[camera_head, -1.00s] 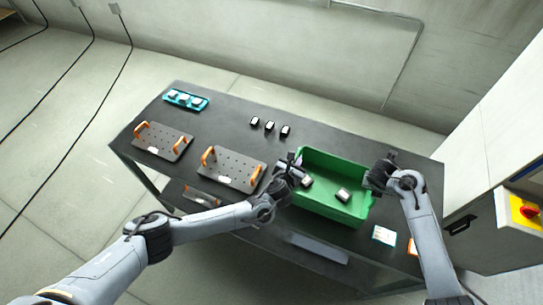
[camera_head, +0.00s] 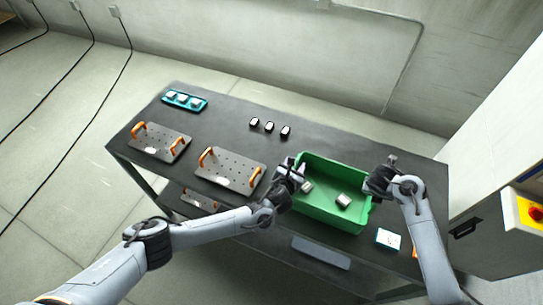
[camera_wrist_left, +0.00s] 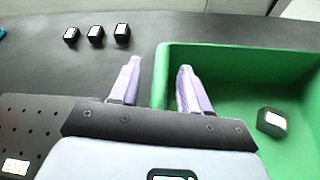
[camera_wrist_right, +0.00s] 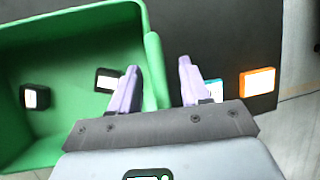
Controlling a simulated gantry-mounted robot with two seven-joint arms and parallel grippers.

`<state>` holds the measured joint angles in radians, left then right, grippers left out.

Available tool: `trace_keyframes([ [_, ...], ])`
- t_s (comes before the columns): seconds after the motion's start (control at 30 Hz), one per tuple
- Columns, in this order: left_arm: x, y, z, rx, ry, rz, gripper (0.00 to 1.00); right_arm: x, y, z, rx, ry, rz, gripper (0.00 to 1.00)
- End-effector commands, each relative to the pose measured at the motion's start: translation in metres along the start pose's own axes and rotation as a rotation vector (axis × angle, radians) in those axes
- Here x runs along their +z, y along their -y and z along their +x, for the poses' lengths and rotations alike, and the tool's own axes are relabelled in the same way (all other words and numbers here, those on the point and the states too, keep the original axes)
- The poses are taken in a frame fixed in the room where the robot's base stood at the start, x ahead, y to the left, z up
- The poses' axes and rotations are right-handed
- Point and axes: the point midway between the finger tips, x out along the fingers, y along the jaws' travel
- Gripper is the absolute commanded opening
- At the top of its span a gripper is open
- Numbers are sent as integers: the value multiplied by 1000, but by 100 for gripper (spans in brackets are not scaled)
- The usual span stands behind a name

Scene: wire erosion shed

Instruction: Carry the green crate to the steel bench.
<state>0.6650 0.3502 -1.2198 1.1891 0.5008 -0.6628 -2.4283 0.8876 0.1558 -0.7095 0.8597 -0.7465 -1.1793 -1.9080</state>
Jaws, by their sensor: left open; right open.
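The green crate (camera_head: 332,168) sits on a dark tabletop, with two small dark blocks with pale faces, one (camera_head: 343,200) near its middle, the other near its left side. My left gripper (camera_head: 300,171) is open at the crate's left wall; in the left wrist view its fingers (camera_wrist_left: 157,84) appear on either side of the crate's left rim (camera_wrist_left: 160,70). My right gripper (camera_head: 384,170) is open at the right wall; in the right wrist view its fingers (camera_wrist_right: 158,86) appear on either side of that rim (camera_wrist_right: 152,60). Whether any finger touches the wall cannot be told.
On the dark table (camera_head: 240,125) are two perforated plates (camera_head: 231,171) (camera_head: 160,142) with orange handles, a teal tray (camera_head: 184,100) and three small blocks (camera_head: 269,127). A white-and-teal card (camera_head: 388,239) lies right of the crate. A pale cabinet (camera_head: 500,150) stands at the right.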

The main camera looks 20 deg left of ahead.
Motion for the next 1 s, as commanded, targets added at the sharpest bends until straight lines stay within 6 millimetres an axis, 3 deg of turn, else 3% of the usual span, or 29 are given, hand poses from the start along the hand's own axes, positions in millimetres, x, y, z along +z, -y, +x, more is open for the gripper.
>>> trace_keyframes([
  [0.37, -1, 0, -17, -1, 0, 1, 46, 0, 0, 0, 0, 0, 0, 46],
  [0.8, -1, 0, -88, -2, 0, 1, 46, 0, 0, 0, 0, 0, 0, 46],
  [1.0, 0, 0, -111, -1, 1, 0, 46, 0, 0, 0, 0, 0, 0, 46],
])
